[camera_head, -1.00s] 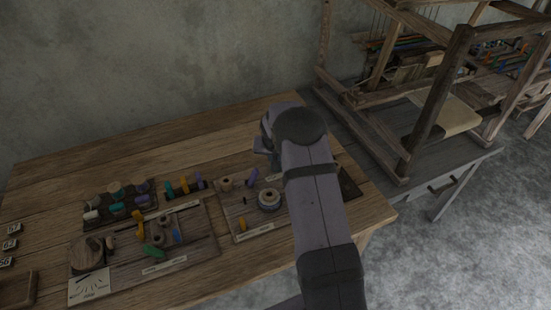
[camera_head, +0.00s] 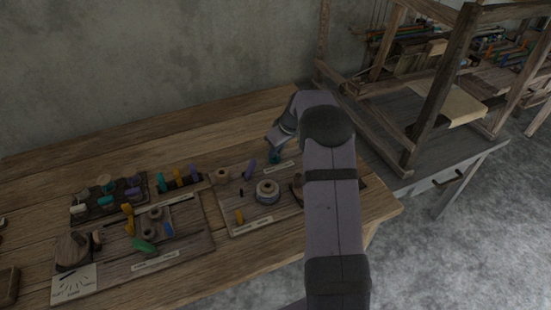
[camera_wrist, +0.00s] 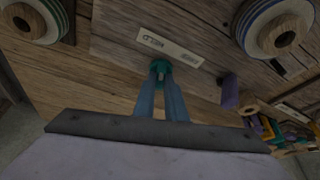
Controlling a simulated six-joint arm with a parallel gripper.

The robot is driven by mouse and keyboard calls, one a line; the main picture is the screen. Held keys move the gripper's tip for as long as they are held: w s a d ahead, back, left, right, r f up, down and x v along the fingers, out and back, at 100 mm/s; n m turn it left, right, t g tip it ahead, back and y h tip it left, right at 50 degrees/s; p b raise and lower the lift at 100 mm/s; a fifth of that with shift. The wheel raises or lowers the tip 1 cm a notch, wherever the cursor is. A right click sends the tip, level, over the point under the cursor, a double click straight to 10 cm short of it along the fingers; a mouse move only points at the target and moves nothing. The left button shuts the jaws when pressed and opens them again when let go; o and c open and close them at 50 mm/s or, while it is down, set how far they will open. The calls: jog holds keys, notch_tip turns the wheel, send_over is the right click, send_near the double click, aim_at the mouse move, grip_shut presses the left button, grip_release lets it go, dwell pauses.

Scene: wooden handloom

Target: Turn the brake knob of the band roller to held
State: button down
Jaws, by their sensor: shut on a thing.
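A teal knob (camera_wrist: 160,72) stands on a wooden board beside a pale label strip (camera_wrist: 168,46), which appears upside down and seems to read HELD. My gripper (camera_wrist: 160,84) is shut on the teal knob, with its two fingertips at either side of it. In the head view my gripper (camera_head: 274,148) is at the back right of the board (camera_head: 232,214), and the teal knob (camera_head: 275,158) shows just under the fingers. The knob's exact turn is hidden by the fingers.
A purple peg (camera_head: 249,169) and a ringed roller (camera_head: 267,191) stand close by on the same board. Another board with coloured pegs (camera_head: 190,239) lies left. The loom (camera_head: 440,90) stands at the right.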

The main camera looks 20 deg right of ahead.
jog(key=shift+d+n+g+y+b, duration=0.15)
jog(key=shift+n+y+b, duration=0.3)
jog(key=shift+n, duration=0.65)
jog(key=shift+n+g+y+b, duration=0.25)
jog(key=shift+n+y+b, duration=0.15)
jog(key=shift+n, duration=0.7)
jog(key=c, duration=1.8)
grip_release()
jog(key=shift+r, duration=0.1)
jog(key=b+v, duration=0.1)
jog(key=v, duration=0.6)
jog(key=shift+r, duration=0.1)
